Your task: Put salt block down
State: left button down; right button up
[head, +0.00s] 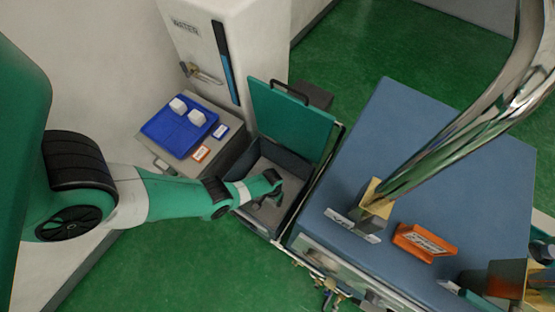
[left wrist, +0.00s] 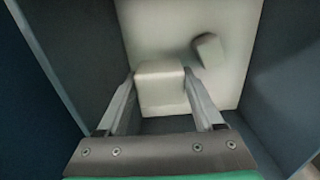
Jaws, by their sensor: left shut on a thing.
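My left gripper (head: 267,198) is down inside the open dark bin (head: 292,168). In the left wrist view my left gripper (left wrist: 162,97) is shut on a pale salt block (left wrist: 159,86), one finger on each side. The bin's light floor (left wrist: 165,30) lies below the held block; I cannot tell whether the block touches it. A second, smaller-looking pale block (left wrist: 208,50) lies on that floor, to the right of the held one. The held block is not clear in the head view.
A teal lid (head: 290,118) stands raised at the bin's back. A blue tray (head: 165,137) with two white blocks (head: 197,117) sits on a grey cabinet (head: 225,155) to the left. A blue-topped unit (head: 440,170) with a chrome pipe (head: 470,130) stands right of the bin.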

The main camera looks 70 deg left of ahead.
pick_arm(q)
jog(key=shift+s+a+f, duration=0.3)
jog(key=shift+a+f, duration=0.1)
jog(key=shift+f, duration=0.15)
jog(key=shift+w+d, duration=0.1)
jog(key=shift+w, duration=0.05)
notch_tip(320, 180, down, 10)
jog(key=b, duration=1)
jog(key=shift+f+b, duration=0.15)
jog(key=shift+b, duration=0.15)
jog(key=shift+c, duration=0.2)
grip_release()
pick_arm(e)
notch_tip(320, 180, down, 11)
pick_arm(q)
notch_tip(320, 180, up, 13)
jog(key=p, duration=1.2)
jog(key=shift+f+p, duration=0.2)
jog(key=shift+p, duration=0.1)
pick_arm(e)
notch_tip(320, 180, up, 12)
jog(key=shift+r, duration=0.1)
